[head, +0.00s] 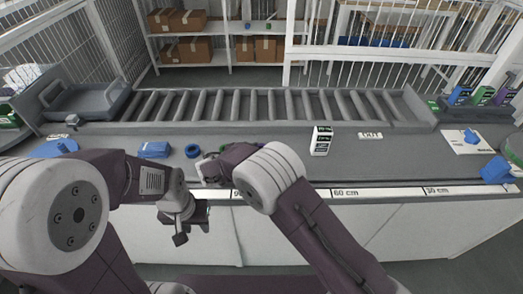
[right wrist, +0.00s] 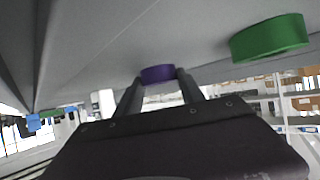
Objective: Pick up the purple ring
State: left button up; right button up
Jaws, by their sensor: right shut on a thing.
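The purple ring (right wrist: 158,74) is between the two fingertips of my right gripper (right wrist: 160,80) in the right wrist view. The right gripper is shut on it. The ring is close to the grey counter surface; I cannot tell whether it still touches it. In the head view my right forearm and wrist hide most of this gripper and the ring. My left gripper (head: 192,230) hangs in front of the counter edge, empty, with its dark fingers apart.
A green ring (right wrist: 270,38) is beside the purple one. A blue ring (head: 192,151), a blue block (head: 154,150) and a white-and-black box (head: 321,141) stand on the counter (head: 290,165). A roller conveyor (head: 250,105) runs behind. A grey tray (head: 88,101) is at left.

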notch_tip(320, 180, up, 10)
dwell(0.4)
